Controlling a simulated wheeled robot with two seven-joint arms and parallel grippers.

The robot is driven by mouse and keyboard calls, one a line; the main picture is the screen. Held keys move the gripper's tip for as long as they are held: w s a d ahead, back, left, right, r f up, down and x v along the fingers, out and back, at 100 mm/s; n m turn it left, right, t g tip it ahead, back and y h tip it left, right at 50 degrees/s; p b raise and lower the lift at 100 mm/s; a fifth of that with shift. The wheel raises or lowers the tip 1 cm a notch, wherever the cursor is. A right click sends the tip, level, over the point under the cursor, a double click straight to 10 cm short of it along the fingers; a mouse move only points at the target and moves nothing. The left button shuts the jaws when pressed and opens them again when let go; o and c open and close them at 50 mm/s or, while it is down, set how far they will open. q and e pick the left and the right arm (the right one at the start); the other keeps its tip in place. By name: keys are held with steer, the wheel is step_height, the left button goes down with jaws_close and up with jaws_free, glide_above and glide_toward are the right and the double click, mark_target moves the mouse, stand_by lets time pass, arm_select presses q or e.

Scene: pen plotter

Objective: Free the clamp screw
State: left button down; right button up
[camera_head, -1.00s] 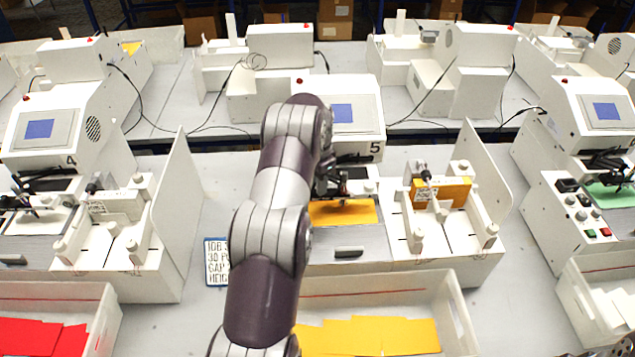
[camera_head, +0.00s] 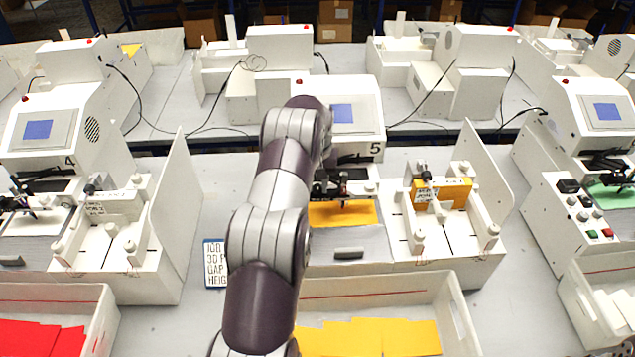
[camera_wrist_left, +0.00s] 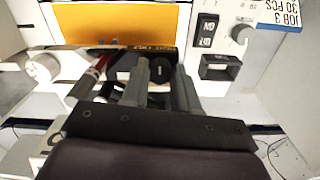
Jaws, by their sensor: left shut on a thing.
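Plotter 5 (camera_head: 367,110) stands in the middle, with a yellow sheet (camera_head: 342,214) under its dark pen carriage (camera_head: 345,182). In the left wrist view the yellow sheet (camera_wrist_left: 125,30) shows at the top. A pen with a red band (camera_wrist_left: 92,75) sits tilted in the carriage, left of my fingers. My left gripper (camera_wrist_left: 163,75) has its two grey fingers closed around a small dark part at the carriage, which looks like the clamp screw; the fingers hide most of it. My right gripper is not seen.
A stand with a yellow card block (camera_head: 455,192) and an upright white panel (camera_head: 483,165) are right of the carriage. A job card (camera_head: 215,263) lies left of my arm. An open tray (camera_head: 455,310) with yellow sheets is in front. Plotters flank both sides.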

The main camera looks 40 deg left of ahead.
mark_target(318, 187)
arm_select(q)
steer(key=n, duration=0.9)
steer(key=shift+w+r+n, duration=0.1)
steer(key=shift+n, duration=0.2)
stand_by(0.3)
steer(key=c, duration=0.9)
jaws_free()
steer(key=shift+o, duration=0.2)
step_height(318, 187, up, 13)
steer(key=p, duration=1.1)
steer(key=shift+f, duration=0.2)
